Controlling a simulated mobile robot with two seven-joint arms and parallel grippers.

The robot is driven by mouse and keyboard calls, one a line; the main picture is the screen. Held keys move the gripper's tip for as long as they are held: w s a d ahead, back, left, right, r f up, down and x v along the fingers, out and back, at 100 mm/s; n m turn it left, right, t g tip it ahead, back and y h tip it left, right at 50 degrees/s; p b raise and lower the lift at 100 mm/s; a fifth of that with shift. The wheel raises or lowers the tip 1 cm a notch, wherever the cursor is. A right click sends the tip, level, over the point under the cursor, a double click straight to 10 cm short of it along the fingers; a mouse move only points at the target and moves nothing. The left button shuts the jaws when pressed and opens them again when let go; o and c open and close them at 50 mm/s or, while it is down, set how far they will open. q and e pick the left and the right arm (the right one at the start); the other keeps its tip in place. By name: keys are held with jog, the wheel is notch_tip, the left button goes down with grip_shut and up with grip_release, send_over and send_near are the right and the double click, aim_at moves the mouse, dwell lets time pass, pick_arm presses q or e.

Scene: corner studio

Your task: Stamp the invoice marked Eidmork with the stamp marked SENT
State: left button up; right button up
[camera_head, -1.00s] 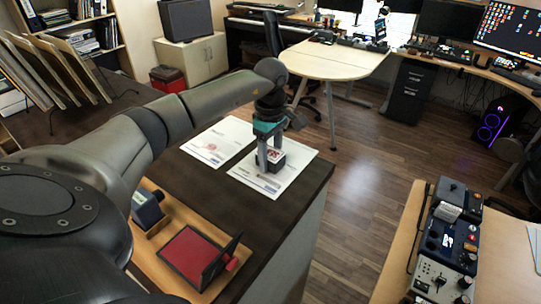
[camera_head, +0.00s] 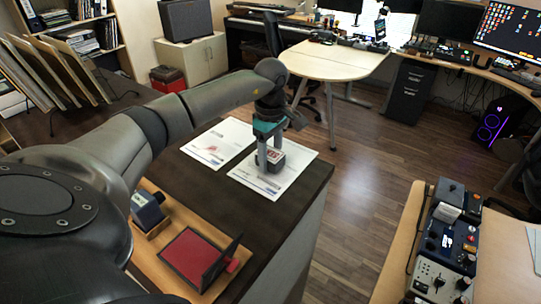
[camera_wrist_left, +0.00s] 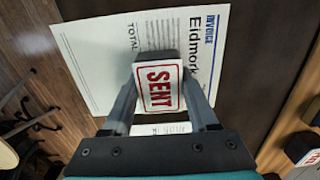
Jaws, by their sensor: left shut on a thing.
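My left gripper (camera_head: 269,155) is shut on the stamp marked SENT (camera_head: 277,160), a block whose white top label reads SENT in red in the left wrist view (camera_wrist_left: 159,88). It holds the stamp upright over the right-hand sheet (camera_head: 256,182) on the dark counter. In the left wrist view this sheet is the invoice marked Eidmork (camera_wrist_left: 110,50), partly covered by the stamp and fingers. I cannot tell whether the stamp's face touches the paper. My right gripper is not in view.
A second sheet (camera_head: 222,141) with a reddish mark lies to the left. A wooden tray (camera_head: 148,256) holds an open red ink pad (camera_head: 190,254) and another stamp (camera_head: 147,208). The counter's right edge is close to the invoice.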

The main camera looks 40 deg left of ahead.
pick_arm(q)
jog(key=shift+r+p, duration=2.3)
jog(key=shift+r, duration=1.15)
jog(key=shift+f, duration=0.1)
